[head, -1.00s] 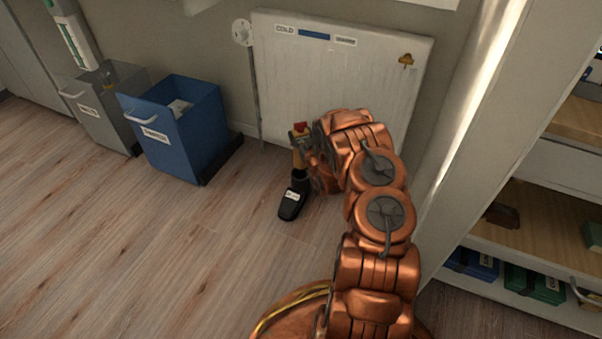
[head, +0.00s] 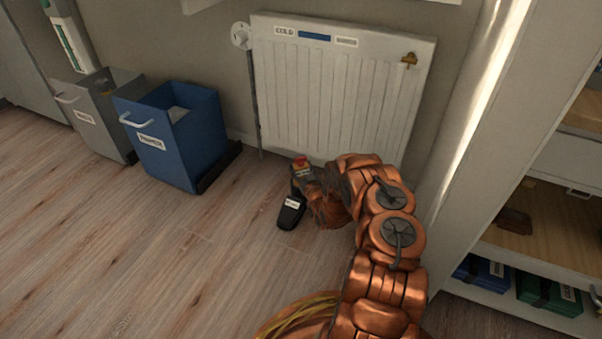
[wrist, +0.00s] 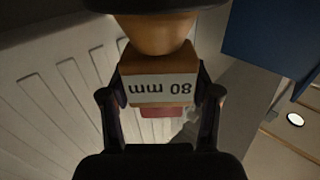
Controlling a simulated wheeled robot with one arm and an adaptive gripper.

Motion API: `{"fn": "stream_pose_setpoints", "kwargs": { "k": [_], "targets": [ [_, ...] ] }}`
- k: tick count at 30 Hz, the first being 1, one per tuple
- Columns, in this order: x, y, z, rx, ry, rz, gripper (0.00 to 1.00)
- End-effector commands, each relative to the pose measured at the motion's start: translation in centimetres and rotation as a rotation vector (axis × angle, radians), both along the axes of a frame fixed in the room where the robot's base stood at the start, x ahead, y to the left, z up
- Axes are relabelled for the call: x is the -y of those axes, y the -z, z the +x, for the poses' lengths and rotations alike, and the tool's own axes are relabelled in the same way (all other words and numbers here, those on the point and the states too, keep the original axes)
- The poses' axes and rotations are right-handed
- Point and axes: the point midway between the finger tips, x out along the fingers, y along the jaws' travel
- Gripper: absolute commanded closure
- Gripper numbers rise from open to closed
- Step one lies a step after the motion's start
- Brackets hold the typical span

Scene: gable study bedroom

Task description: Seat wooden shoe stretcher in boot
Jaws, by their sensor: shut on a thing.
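My gripper (head: 303,176) is at the boot's top opening. It is shut on the wooden shoe stretcher, whose block with an "80 mm" label (wrist: 160,89) sits between the two fingers in the wrist view. The stretcher's rounded wooden part (wrist: 155,35) reaches away from the fingers toward a dark rim (wrist: 150,6), seemingly the boot's. A red piece (head: 301,162) shows at the gripper in the head view. How deep the stretcher sits is hidden.
A white radiator (head: 330,100) stands close behind the boot. A blue bin (head: 165,150) and a grey bin (head: 97,125) are to the left. A shelf unit (head: 535,240) is at the right. The floor at front left is clear.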

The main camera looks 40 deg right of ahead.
Motion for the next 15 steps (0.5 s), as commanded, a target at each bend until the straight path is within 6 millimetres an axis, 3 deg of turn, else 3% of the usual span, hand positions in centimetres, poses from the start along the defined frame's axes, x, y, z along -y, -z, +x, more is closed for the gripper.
{"fn": "stream_pose_setpoints", "kwargs": {
  "k": [13,14,15],
  "targets": [
    [-0.05,0.88,0.03,0.001,-0.001,0.0,1.0],
    [-0.05,0.85,0.01,0.0,-0.001,0.0,0.36],
    [-0.06,0.81,0.02,0.0,-0.001,0.0,0.32]
  ]
}}
